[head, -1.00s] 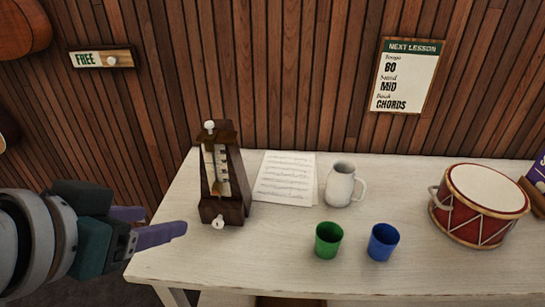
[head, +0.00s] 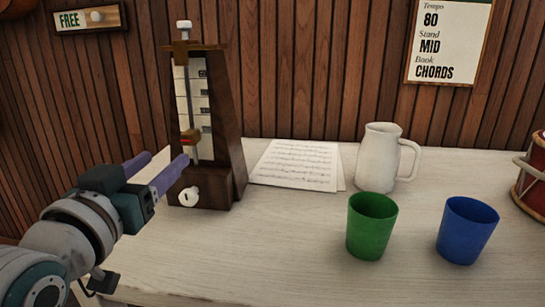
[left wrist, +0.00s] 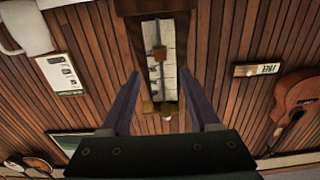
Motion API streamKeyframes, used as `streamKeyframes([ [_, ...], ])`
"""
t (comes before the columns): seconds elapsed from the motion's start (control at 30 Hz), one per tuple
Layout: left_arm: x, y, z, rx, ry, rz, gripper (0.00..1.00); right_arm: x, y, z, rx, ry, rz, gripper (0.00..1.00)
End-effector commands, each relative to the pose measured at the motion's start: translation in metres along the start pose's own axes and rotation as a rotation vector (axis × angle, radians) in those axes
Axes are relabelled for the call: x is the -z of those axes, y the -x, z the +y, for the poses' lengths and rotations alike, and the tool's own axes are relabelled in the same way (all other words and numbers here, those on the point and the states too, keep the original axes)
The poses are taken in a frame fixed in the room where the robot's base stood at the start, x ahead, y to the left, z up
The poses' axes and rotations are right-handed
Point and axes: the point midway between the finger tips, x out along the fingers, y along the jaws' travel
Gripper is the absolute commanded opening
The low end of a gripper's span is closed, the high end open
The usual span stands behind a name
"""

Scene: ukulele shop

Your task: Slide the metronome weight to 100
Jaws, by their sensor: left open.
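The wooden metronome (head: 225,130) stands upright at the table's left end. The brownish-red weight (head: 190,137) sits low on the thin upright rod (head: 187,90). My left gripper (head: 168,162) is open and empty, its purple fingers pointing at the metronome's lower front. In the left wrist view, which is upside down, the weight (left wrist: 157,56) lies in line with the gap between my left fingertips (left wrist: 160,73), beyond them. My right gripper is not in view.
A white knob (head: 188,196) sticks out low on the metronome. Sheet music (head: 295,165), a white pitcher (head: 380,158), a green cup (head: 370,225) and a blue cup (head: 466,229) stand right of it. The wall board (head: 450,42) reads Tempo 80. The front table is clear.

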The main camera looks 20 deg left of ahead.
Motion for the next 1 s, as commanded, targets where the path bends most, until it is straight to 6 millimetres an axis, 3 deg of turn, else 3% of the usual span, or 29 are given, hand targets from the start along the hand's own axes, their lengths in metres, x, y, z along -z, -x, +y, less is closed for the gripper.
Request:
streamKeyframes([
  [0.53, 0.0, -0.085, 0.0, 0.0, 0.0, 0.003, 0.62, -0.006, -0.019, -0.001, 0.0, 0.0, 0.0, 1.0],
  [0.7, 0.001, -0.096, 0.0, 0.0, -0.001, 0.001, 0.62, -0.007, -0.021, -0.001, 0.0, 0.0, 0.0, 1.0],
  [1.0, 0.002, -0.098, 0.0, 0.0, -0.001, 0.0, 0.61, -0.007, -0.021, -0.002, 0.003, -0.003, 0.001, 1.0],
])
